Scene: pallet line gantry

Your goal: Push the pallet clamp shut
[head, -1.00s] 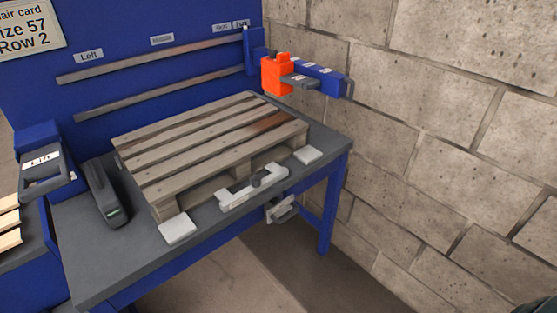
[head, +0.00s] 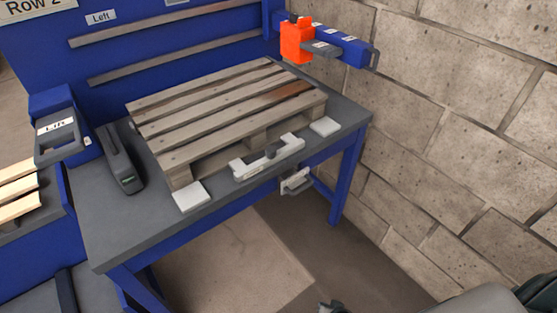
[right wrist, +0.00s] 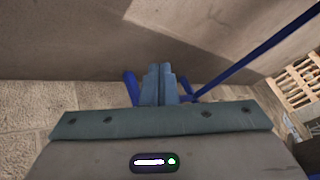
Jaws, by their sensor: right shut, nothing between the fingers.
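A wooden pallet (head: 178,133) lies on the grey-topped blue bench. A pale bar with a dark lever, which looks like the clamp (head: 253,165), sits along the pallet's front side near the bench edge. I cannot tell for sure whether its lever is open or shut. A smaller grey-white latch with a handle (head: 297,183) hangs on the bench front below it. My right gripper (right wrist: 160,84) is shut and empty in the right wrist view. Its tip (head: 331,307) just shows at the bottom of the head view, well apart from the clamp. My left gripper is out of view.
White pads (head: 191,196) (head: 325,127) flank the clamp. A dark handheld tool (head: 120,160) and a blue-grey holder (head: 58,135) are left of the pallet. An orange block on a blue arm (head: 297,40) is above. A block wall (head: 450,120) stands right; floor before the bench is clear.

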